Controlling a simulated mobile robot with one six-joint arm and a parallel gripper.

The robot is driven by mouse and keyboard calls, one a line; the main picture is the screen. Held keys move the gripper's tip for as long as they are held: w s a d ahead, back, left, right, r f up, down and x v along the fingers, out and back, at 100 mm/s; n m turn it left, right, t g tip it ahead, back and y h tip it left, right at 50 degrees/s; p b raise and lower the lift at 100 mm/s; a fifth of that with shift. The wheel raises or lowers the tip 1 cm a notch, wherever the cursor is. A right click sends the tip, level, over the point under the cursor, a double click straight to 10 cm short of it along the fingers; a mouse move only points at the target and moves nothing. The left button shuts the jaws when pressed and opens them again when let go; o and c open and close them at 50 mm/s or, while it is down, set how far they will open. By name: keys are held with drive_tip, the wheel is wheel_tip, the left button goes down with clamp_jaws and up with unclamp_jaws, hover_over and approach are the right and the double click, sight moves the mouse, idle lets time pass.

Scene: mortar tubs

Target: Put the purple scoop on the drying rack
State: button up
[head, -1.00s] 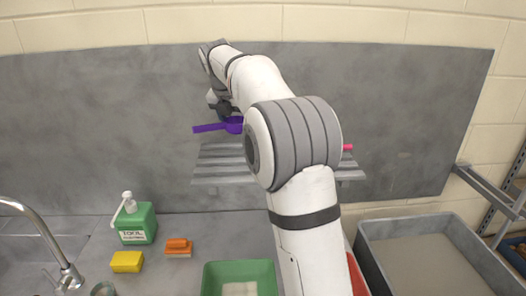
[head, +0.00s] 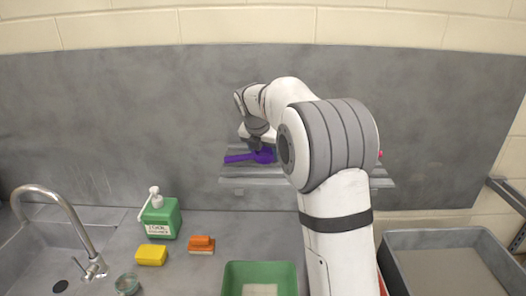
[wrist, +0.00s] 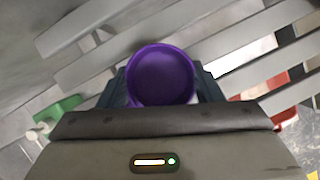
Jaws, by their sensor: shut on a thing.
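The purple scoop (head: 238,158) is held in my gripper (head: 259,150), its handle pointing left in the head view. In the wrist view the scoop's round bowl (wrist: 162,76) sits between the two dark fingers of my gripper (wrist: 162,92), which are shut on it. The drying rack (head: 262,181) is a grey slatted shelf on the backsplash. The scoop is in front of its upper slats in the head view; whether it touches them I cannot tell. In the wrist view the rack's slats (wrist: 120,60) lie beyond the bowl. My arm hides the rack's middle right.
A pink item (head: 380,154) shows at the rack's right end. Below are a green tub (head: 230,288), a grey tub (head: 388,250), a green soap bottle (head: 161,218), a yellow sponge (head: 151,255) and an orange brush (head: 201,243). A sink with tap (head: 68,215) is at left.

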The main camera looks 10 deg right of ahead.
drive_tip(key=o, duration=1)
drive_tip(key=shift+f, duration=0.1)
drive_tip(key=shift+o, duration=0.2)
drive_tip(key=b+v, duration=0.1)
drive_tip(key=v, duration=1.1)
drive_tip(key=s+d+f+m+y, duration=0.1)
drive_tip(key=s+f+m, duration=0.4)
drive_tip(key=s+m, duration=0.4)
drive_tip(key=s+d+f+m, duration=0.1)
drive_tip(key=s+f+m, duration=0.4)
drive_tip(key=s+m, duration=0.5)
drive_tip(key=s+d+f+m+y, duration=0.1)
drive_tip(key=s+f+m, duration=0.4)
drive_tip(key=s+m, duration=0.5)
drive_tip(key=s, duration=0.6)
drive_tip(key=shift+s+y, duration=0.2)
drive_tip(key=shift+y, duration=0.1)
drive_tip(key=shift+d, duration=0.1)
